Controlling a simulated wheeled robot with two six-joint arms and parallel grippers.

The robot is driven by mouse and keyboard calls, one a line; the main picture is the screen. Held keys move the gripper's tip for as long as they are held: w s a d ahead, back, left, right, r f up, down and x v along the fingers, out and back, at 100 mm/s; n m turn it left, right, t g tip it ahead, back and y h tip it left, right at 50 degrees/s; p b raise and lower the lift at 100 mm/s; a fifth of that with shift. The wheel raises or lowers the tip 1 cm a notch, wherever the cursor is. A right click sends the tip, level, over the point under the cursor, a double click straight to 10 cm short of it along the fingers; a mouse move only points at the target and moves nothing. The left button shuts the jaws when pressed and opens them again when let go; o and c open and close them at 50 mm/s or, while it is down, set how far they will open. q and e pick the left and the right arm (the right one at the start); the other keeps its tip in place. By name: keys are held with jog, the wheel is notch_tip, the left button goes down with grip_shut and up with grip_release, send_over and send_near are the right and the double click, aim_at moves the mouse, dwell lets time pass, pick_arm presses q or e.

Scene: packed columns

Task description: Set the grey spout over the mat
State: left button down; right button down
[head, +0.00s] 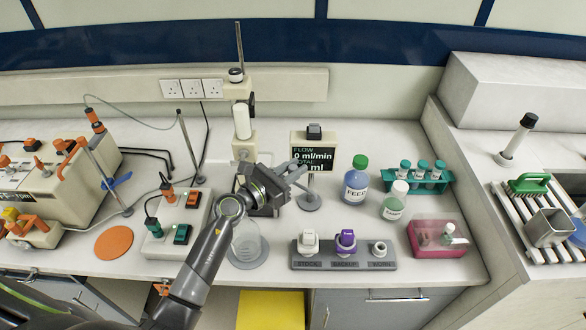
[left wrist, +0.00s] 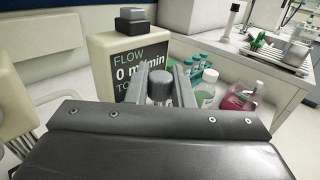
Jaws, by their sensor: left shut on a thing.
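The grey spout (left wrist: 160,84) shows as a short grey knob between the two fingers in the left wrist view. My left gripper (head: 296,170) is shut on it, in front of the flow display. In the head view, a grey round base with a short post (head: 308,202) stands just below the fingers; the gripper hides the top of it. The mat (head: 114,242) looks to be the flat orange disc on the bench at the left, bare and well away from the gripper. My right gripper is not in view.
A beaker (head: 247,238) stands on a grey disc below my left arm. The flow display (head: 314,158) is behind the gripper. A switch box (head: 178,222) and a rod stand (head: 190,150) are between gripper and mat. Bottles (head: 356,184) stand to the right.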

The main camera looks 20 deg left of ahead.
pick_arm(q)
jog(key=shift+s+a+f+m+h+b, duration=0.2)
jog(key=shift+m+h+b, duration=0.15)
jog(key=shift+b, duration=0.45)
jog(key=shift+s+a+r+m+g+h+b, duration=0.1)
jog(key=shift+s+a+m+g+h+b, duration=0.25)
jog(key=shift+m+g+h+b, duration=1.05)
jog(key=shift+s+a+m+g+h+b, duration=0.25)
jog(key=shift+s+g+h+b, duration=0.4)
jog(key=shift+b, duration=1.7)
jog(key=shift+s+a+r+m+g+h+b, duration=0.1)
jog(key=shift+s+a+m+g+h+b, duration=0.15)
jog(key=shift+m+g+h+b, duration=1.2)
jog(key=shift+n+t+y+b, duration=0.35)
jog(key=shift+n+y, duration=0.2)
jog(key=shift+y, duration=0.1)
jog(key=c, duration=1.3)
grip_release()
